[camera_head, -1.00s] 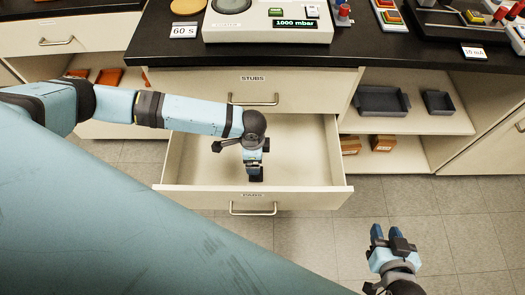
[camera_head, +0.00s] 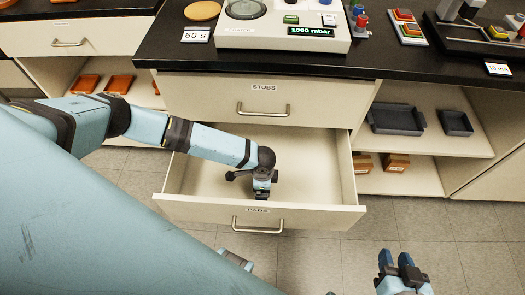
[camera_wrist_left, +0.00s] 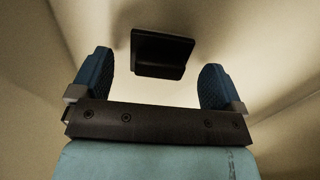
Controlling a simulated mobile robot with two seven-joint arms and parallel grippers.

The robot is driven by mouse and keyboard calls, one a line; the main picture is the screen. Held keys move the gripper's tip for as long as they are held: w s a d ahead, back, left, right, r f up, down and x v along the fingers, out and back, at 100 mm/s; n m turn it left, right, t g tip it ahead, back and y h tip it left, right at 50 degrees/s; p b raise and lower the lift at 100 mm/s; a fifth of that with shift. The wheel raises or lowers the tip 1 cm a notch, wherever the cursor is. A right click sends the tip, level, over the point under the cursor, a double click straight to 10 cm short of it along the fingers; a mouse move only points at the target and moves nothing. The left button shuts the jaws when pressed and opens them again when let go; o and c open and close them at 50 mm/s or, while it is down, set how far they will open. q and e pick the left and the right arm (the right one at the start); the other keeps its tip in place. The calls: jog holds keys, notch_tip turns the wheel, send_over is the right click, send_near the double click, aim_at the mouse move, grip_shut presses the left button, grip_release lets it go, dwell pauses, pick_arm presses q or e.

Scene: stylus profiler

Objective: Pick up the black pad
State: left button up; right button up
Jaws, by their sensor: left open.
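The black pad (camera_wrist_left: 162,50) shows in the left wrist view as a dark block inside the pale drawer, ahead of and between the two blue fingers. My left gripper (camera_wrist_left: 157,76) is open, with space between each finger and the pad. In the head view my left gripper (camera_head: 261,194) points down into the open lower drawer (camera_head: 330,212); the pad is hidden there by the gripper and wrist. My right gripper (camera_head: 396,260) is at the lower right, over the floor and away from the drawer; its jaw gap is unclear.
The closed drawer marked STUBS (camera_head: 264,100) is just above the open one, under the black worktop (camera_head: 240,60). Drawer walls surround my left gripper. Shelves at right hold dark trays (camera_head: 396,119) and brown boxes (camera_head: 397,162). The floor at right is clear.

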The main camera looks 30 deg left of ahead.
pick_arm(q)
jog(key=shift+f, duration=0.7)
jog(key=c, duration=1)
jog(key=shift+r, duration=0.1)
notch_tip(320, 180, up, 20)
jog(key=p, duration=0.5)
jog(key=shift+o, duration=0.3)
